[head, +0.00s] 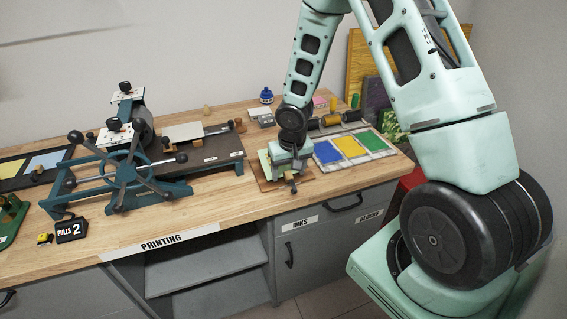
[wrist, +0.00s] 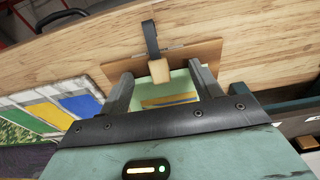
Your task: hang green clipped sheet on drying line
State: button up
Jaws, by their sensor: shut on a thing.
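My gripper (head: 287,178) is low over the bench, at a brown board (head: 267,186). In the wrist view its two fingers (wrist: 160,82) stand either side of a small pale wooden block (wrist: 159,71) with a dark strap, which looks like the clip. The green sheet (wrist: 183,88), with yellow and blue print, lies just behind it, between the fingers. The sheet's pale green edge (head: 264,162) shows beside my gripper in the head view. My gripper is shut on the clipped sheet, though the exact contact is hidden. I cannot make out a drying line for certain.
A printing press (head: 125,170) with a spoked wheel stands left on the bench. An ink slab (head: 352,147) with blue, yellow and green patches lies right of my gripper.

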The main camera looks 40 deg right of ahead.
aim_at(288, 173)
jog(key=shift+w+r+p, duration=0.1)
jog(key=shift+r+p, duration=0.2)
jog(key=shift+r, duration=0.25)
grip_shut()
notch_tip(288, 173, up, 7)
jog(key=p, duration=0.6)
jog(key=shift+r, duration=0.1)
jog(key=s+a+r+b, duration=0.2)
jog(key=s+r, duration=0.1)
jog(key=s, duration=0.6)
jog(key=shift+s+a, duration=0.35)
jog(key=shift+a, duration=0.05)
